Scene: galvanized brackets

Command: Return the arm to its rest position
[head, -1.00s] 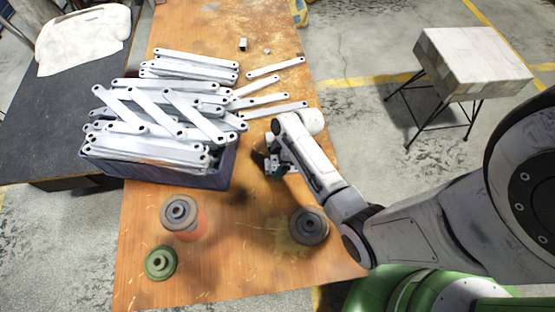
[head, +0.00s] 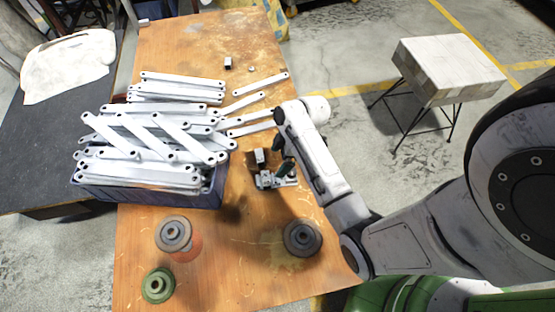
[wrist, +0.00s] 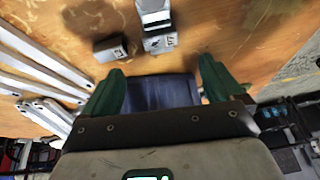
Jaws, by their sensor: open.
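My arm reaches over the right part of the wooden table (head: 250,235), with its forearm angled up and left. My gripper (head: 286,167) hangs partly hidden behind the forearm in the head view. In the wrist view, its two green fingers (wrist: 161,70) are spread apart, with no held thing visible between them. A small grey block (head: 261,158) and a grey metal fixture (head: 272,180) sit on the table close to the gripper. In the wrist view, the block (wrist: 110,48) and the fixture (wrist: 160,42) lie beyond the fingertips.
A blue crate (head: 150,195) heaped with galvanized brackets (head: 150,135) stands left of my arm. Several loose brackets lie beside it. A stool (head: 450,70) is at right.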

